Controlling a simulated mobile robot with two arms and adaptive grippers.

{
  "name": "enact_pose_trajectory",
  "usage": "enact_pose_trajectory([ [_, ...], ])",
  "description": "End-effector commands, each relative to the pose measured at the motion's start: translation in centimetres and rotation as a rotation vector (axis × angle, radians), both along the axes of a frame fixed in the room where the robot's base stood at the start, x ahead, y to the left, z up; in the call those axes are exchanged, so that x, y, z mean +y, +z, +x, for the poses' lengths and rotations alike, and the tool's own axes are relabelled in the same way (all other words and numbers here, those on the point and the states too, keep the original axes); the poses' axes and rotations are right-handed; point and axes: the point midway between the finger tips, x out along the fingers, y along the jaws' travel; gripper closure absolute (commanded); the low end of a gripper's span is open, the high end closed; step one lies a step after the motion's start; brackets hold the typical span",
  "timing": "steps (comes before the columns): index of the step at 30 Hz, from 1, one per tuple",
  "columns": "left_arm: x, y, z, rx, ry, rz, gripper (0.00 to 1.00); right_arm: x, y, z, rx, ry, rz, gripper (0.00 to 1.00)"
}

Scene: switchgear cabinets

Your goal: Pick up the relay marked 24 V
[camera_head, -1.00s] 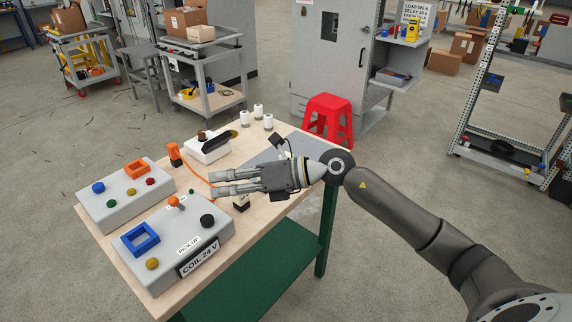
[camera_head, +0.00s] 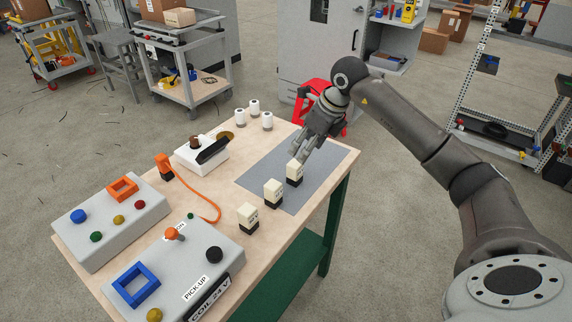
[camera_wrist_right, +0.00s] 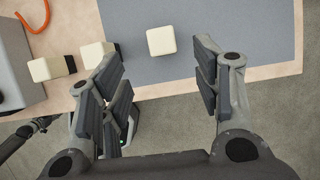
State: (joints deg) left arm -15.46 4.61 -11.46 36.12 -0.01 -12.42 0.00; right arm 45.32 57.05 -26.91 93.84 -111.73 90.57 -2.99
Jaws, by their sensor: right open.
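Three cream relays with black bases stand in a row on the table: a near one (camera_head: 249,217), a middle one (camera_head: 273,193) and a far one (camera_head: 294,172) on the grey mat. Their markings are too small to read. My right gripper (camera_head: 304,154) points down just behind and above the far relay. In the right wrist view its fingers (camera_wrist_right: 158,70) are spread and empty, with the far relay (camera_wrist_right: 161,41) just ahead of the gap. The middle relay (camera_wrist_right: 97,54) is partly behind the left finger; the near relay (camera_wrist_right: 48,68) lies further left.
A grey box labelled PICK-UP and COIL 24 V (camera_head: 207,262) stands at the table's front, another button box (camera_head: 110,222) behind it. An orange probe (camera_head: 164,166) with a cable, a white device (camera_head: 202,155) and white cylinders (camera_head: 254,108) stand around. A red stool (camera_head: 318,95) is beyond the table.

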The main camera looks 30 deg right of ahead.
Motion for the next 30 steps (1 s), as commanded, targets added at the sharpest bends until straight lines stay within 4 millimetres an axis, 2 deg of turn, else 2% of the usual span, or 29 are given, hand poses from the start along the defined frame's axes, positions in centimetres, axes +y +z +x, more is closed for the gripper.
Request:
enact_pose_trajectory([
  [3, 0.0, 0.4, -0.9, 0.011, 0.0, 0.0, 0.6, 0.4, -1.9, 0.6, 0.007, 0.002, 0.001, 0.42],
  [6, 0.1, 0.5, -2.8, 0.039, 0.0, 0.002, 0.6, 0.6, -3.3, 1.2, 0.005, 0.002, 0.003, 0.42],
  [9, 0.2, 0.6, -4.7, 0.067, 0.0, 0.006, 0.6, 0.8, -4.2, 1.6, 0.004, 0.002, 0.004, 0.42],
  [12, 0.3, 0.7, -5.5, 0.078, 0.0, 0.007, 0.6, 0.8, -4.7, 1.8, 0.003, 0.002, 0.001, 0.42],
  [16, 0.3, 1.5, -4.9, 0.071, 0.0, 0.005, 0.6, 1.0, -5.8, 2.6, 0.005, 0.002, 0.005, 0.42],
  [24, 0.0, 2.6, -1.7, 0.021, 0.0, 0.001, 0.6, 1.2, -8.9, 4.1, 0.004, 0.002, 0.004, 0.42],
  [30, 0.1, 2.5, -2.1, 0.028, 0.0, 0.001, 0.6, 1.2, -9.3, 4.2, 0.001, 0.003, 0.001, 0.42],
])
